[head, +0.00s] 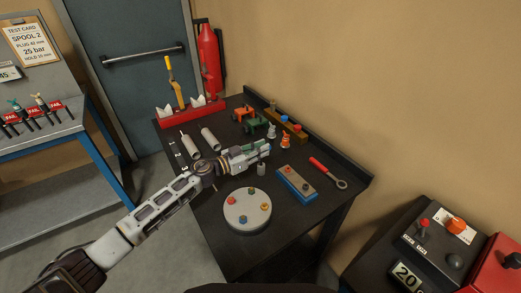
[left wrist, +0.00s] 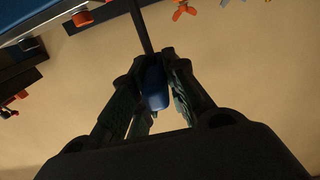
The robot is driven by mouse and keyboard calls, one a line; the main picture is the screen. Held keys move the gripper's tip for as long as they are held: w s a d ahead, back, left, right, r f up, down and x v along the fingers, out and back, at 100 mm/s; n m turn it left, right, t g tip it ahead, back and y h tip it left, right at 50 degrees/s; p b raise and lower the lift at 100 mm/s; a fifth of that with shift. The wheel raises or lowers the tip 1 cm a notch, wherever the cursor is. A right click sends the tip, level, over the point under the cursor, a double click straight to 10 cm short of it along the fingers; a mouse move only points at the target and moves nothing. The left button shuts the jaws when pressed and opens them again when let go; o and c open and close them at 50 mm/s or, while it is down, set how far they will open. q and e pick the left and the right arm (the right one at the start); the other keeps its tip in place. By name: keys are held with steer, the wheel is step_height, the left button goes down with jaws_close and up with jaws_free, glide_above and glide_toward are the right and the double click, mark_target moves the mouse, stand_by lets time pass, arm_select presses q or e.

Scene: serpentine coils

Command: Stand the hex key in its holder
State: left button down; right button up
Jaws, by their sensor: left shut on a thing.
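My left gripper (head: 266,147) is above the dark table, near its middle. In the left wrist view my left gripper (left wrist: 153,80) is shut on a blue handle (left wrist: 154,90) with a dark straight shaft (left wrist: 142,27), which I take for the hex key. The shaft runs out past the fingertips, and its far end is out of that view. The fingers hide part of the handle. A wooden rack (head: 272,112) with blue and orange tops stands at the table's back edge and may be the holder. A small grey cylinder (head: 261,169) stands just below the gripper. My right gripper is not in view.
A round grey plate (head: 240,222) with coloured knobs lies in front. A blue block (head: 294,190) and a red-handled wrench (head: 322,169) are to the right. Small orange and green valves (head: 256,125) stand behind the gripper. Grey tubes (head: 209,139) lie to the left.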

arm_select(q)
steer(key=shift+f+b, duration=0.5)
steer(key=shift+f, duration=0.6)
stand_by(0.3)
steer(key=c, duration=1.3)
jaws_free()
steer(key=shift+c, duration=0.2)
steer(key=v, duration=1.2)
steer(key=shift+s+d, duration=0.1)
